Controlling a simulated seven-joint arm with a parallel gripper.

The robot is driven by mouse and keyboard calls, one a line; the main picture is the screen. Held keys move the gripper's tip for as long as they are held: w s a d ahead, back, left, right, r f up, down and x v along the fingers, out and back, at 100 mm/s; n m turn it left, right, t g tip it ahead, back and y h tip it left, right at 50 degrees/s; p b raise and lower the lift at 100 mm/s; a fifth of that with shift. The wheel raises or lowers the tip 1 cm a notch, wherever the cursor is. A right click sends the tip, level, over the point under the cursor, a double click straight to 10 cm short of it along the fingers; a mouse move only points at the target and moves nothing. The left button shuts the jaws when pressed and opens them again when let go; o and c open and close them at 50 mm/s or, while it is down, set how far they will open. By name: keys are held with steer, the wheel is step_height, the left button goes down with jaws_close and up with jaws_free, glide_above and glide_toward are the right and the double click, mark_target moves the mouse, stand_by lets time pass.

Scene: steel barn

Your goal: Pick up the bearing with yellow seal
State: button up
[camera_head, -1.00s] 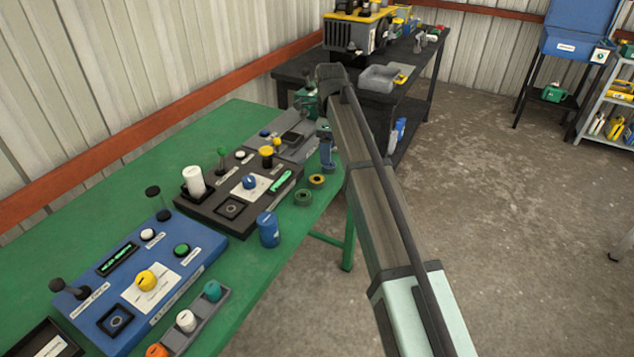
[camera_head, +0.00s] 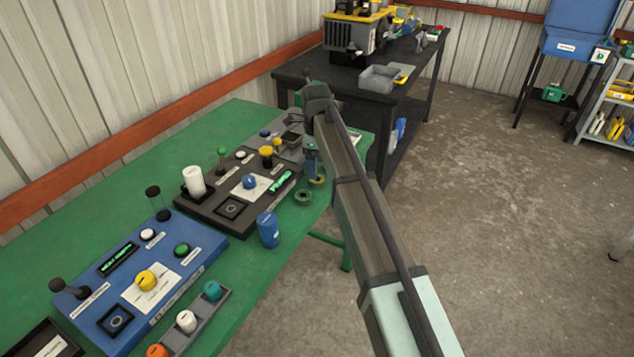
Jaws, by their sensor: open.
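The bearing with yellow seal (camera_head: 319,181) is a small ring lying flat near the right edge of the green table (camera_head: 250,292). My gripper (camera_head: 312,173) points down right at it and hides part of it in this view. The jaws are open and I see nothing held. I cannot tell whether the fingers touch the bearing or are just above it. A similar bearing with a green seal (camera_head: 303,198) lies just in front of it, nearer the camera.
A blue cylinder (camera_head: 268,230) stands near the table edge. A black control panel (camera_head: 215,212) with knobs and a white cylinder lies to the left, with a blue panel (camera_head: 145,285) nearer. A dark workbench (camera_head: 400,105) stands beyond.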

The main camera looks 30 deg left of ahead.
mark_target(317, 181)
steer(key=shift+w+f, duration=0.1)
steer(key=shift+f, duration=2.45)
steer(key=shift+c, duration=0.4)
steer(key=c, duration=1.1)
